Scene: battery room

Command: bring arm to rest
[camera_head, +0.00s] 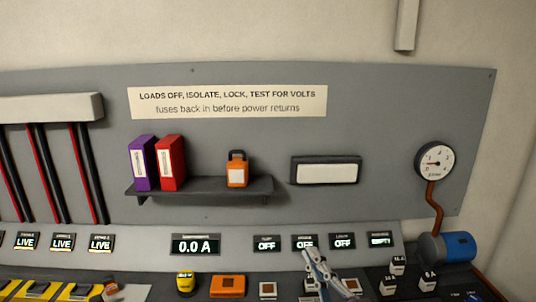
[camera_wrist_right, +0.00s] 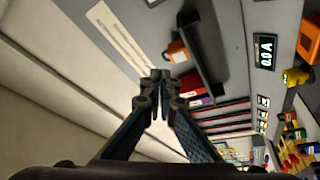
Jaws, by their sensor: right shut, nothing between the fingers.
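My right gripper (camera_head: 312,256) shows at the bottom of the head view, right of centre, in front of the sloped display panel. Its fingers point up and cover part of the panel's lower edge. In the right wrist view the fingertips (camera_wrist_right: 160,76) are together, with nothing between them. My left gripper does not show clearly in either view.
The sloped panel carries a 0.0 A display (camera_head: 195,246) and several OFF and LIVE displays. A shelf (camera_head: 205,188) holds purple and red binders and an orange padlock (camera_head: 237,170). A gauge (camera_head: 434,162) and a blue cylinder (camera_head: 459,246) are at right.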

